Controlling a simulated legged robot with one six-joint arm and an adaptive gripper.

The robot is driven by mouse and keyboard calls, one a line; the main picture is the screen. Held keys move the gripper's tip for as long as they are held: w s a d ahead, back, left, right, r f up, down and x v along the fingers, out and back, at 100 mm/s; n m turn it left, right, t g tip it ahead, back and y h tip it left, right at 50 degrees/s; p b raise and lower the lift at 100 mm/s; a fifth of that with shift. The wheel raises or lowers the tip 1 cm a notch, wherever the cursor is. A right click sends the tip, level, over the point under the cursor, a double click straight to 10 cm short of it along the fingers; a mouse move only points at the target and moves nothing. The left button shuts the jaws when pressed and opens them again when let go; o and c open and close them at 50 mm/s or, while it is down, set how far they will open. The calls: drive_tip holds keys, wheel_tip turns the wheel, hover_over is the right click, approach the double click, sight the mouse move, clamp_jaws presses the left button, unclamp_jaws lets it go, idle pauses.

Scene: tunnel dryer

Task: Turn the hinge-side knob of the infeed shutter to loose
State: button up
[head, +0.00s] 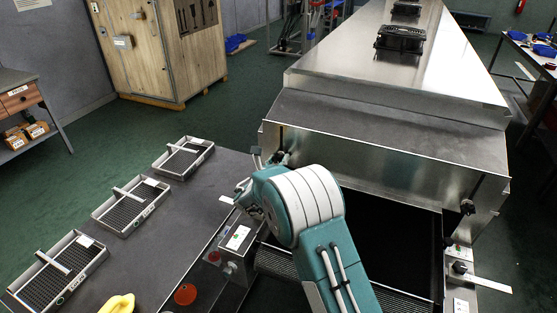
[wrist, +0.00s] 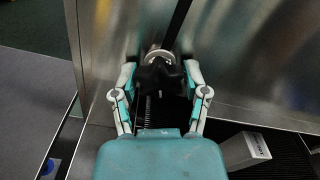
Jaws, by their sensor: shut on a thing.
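The infeed shutter (head: 390,165) is a bare metal panel across the near end of the long steel dryer. In the wrist view, my gripper (wrist: 160,88) has its two fingers on either side of a black lobed knob (wrist: 161,76), shut on it. The knob sits in front of a light round collar at the left part of the metal front. In the head view my arm hides most of this knob and the fingers. A second black knob (head: 467,207) shows at the right side of the shutter, clear of my gripper. I cannot read how far the held knob is turned.
A dark table (head: 190,215) at the left bears several mesh trays (head: 130,205) and a yellow thing (head: 118,304). A control box (head: 238,240) stands beside my arm. The dark dryer opening (head: 395,240) lies below the shutter. A lever (head: 490,284) sticks out at the right.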

drive_tip(key=shift+a+f, duration=0.1)
idle(0.3)
drive_tip(key=o, duration=1.1)
drive_tip(key=shift+o, duration=0.3)
drive_tip(key=shift+w+a, duration=0.1)
drive_tip(key=shift+s, duration=0.2)
drive_tip(key=v, duration=1.1)
drive_tip(key=shift+s+a, duration=0.15)
drive_tip(key=shift+s, duration=0.1)
